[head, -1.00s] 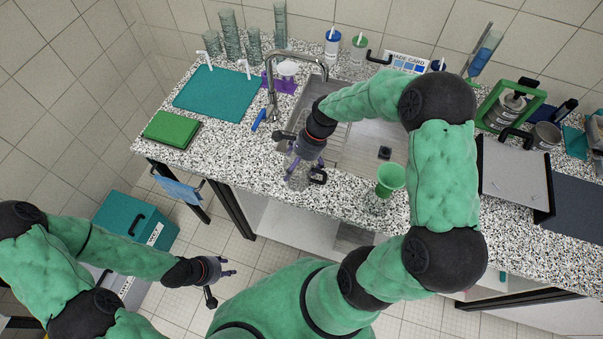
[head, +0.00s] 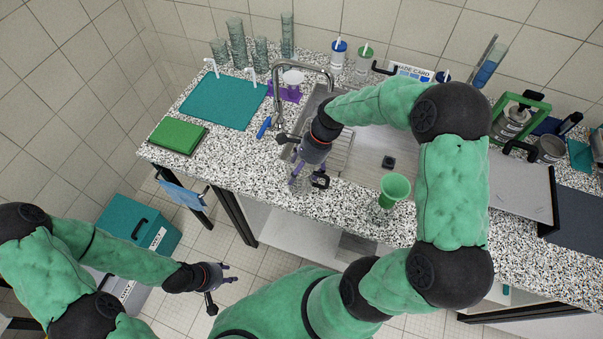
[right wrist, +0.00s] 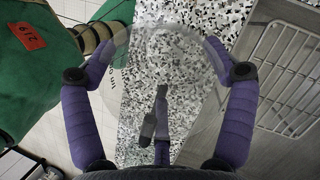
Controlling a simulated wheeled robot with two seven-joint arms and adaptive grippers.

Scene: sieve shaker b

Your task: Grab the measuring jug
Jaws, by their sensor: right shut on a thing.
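The measuring jug (head: 300,184) is clear, with a dark handle, at the front edge of the speckled counter below the sink. In the right wrist view its round clear wall (right wrist: 165,42) shows between my fingers, with the counter visible through it. My right gripper (head: 311,171) comes down from above and is shut on the jug; its two purple fingers (right wrist: 163,60) press the jug from both sides. Whether the jug's base touches the counter I cannot tell. My left gripper (head: 231,274) is open and empty, low over the floor, away from the counter.
A green funnel-like cup (head: 395,190) stands right of the jug. The sink (head: 365,160) and its curved tap (head: 278,105) are behind. A teal mat (head: 222,101) and a green block (head: 177,136) lie to the left. The counter between block and jug is clear.

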